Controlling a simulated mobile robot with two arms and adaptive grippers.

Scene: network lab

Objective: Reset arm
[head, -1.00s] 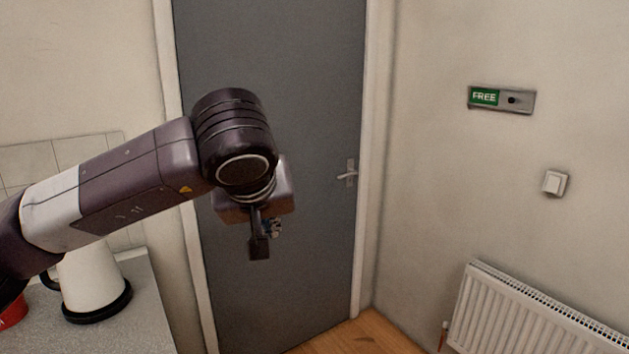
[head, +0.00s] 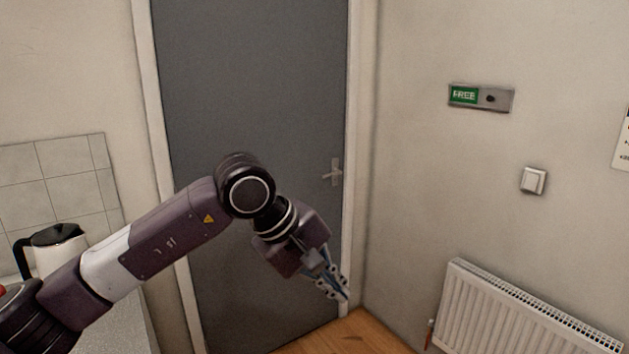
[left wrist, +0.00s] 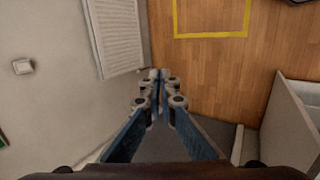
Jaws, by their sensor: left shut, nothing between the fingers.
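My left arm comes in from the left in the head view, and its left gripper (head: 338,290) points down and to the right in front of the grey door (head: 255,95). In the left wrist view the gripper's fingers (left wrist: 160,88) meet at their tips with nothing between them. The gripper hangs free and touches nothing that I can see. My right gripper is in neither view.
The door has a handle (head: 333,172). A FREE sign (head: 481,97), a light switch (head: 533,181) and a radiator (head: 520,310) are on the right wall. A kettle (head: 62,250) stands on the counter at left. A yellow floor marking (left wrist: 211,35) outlines open wooden floor.

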